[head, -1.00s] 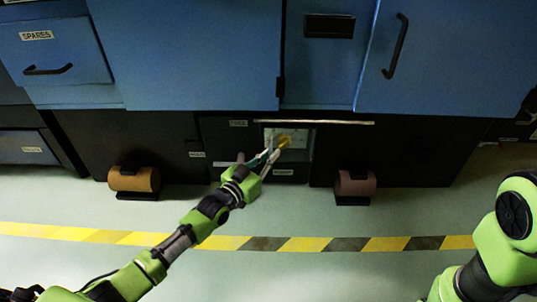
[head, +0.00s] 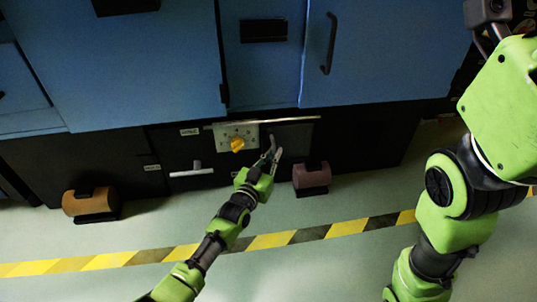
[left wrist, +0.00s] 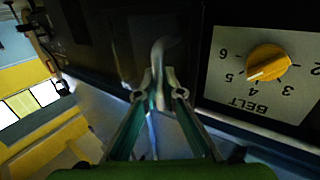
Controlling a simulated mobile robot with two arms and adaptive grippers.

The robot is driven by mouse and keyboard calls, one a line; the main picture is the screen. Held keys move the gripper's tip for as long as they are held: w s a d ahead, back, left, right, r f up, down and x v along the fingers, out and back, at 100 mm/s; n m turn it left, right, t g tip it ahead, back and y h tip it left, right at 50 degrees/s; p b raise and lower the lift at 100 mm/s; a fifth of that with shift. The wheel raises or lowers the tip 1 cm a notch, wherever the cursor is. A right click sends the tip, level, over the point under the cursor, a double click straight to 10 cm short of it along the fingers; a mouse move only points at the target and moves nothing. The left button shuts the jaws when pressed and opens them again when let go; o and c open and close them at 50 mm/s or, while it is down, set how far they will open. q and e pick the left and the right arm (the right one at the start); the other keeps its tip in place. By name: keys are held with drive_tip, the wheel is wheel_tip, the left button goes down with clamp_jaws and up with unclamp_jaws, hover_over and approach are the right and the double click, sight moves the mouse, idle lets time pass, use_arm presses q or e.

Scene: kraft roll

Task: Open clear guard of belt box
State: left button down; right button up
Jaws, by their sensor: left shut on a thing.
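The belt box's pale dial plate (head: 222,133) with its yellow knob (head: 237,144) is on the dark lower panel. In the left wrist view the yellow knob (left wrist: 267,62) and the plate marked BELT (left wrist: 225,82) show uncovered at the right. The clear guard (left wrist: 125,45) is hard to make out against the dark panel, beside the plate under the metal rail (head: 290,120). My left gripper (head: 272,154) is right of the knob. In the left wrist view its fingers (left wrist: 160,97) are shut on the guard's grey handle (left wrist: 165,50). My right gripper's fingers are not seen.
A white T-shaped handle (head: 191,173) is low on the panel, left of my left gripper. An orange roll (head: 90,203) and a reddish-brown roll (head: 312,176) stand on the floor. Blue cabinets (head: 150,65) rise above; the striped floor in front is open.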

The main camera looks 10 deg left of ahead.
use_arm(q)
drive_tip(key=c, duration=2.4)
unclamp_jaws()
drive_tip(key=shift+c, duration=0.2)
drive_tip(key=shift+s, duration=0.1)
drive_tip(key=v, duration=0.7)
drive_tip(key=shift+s, duration=0.2)
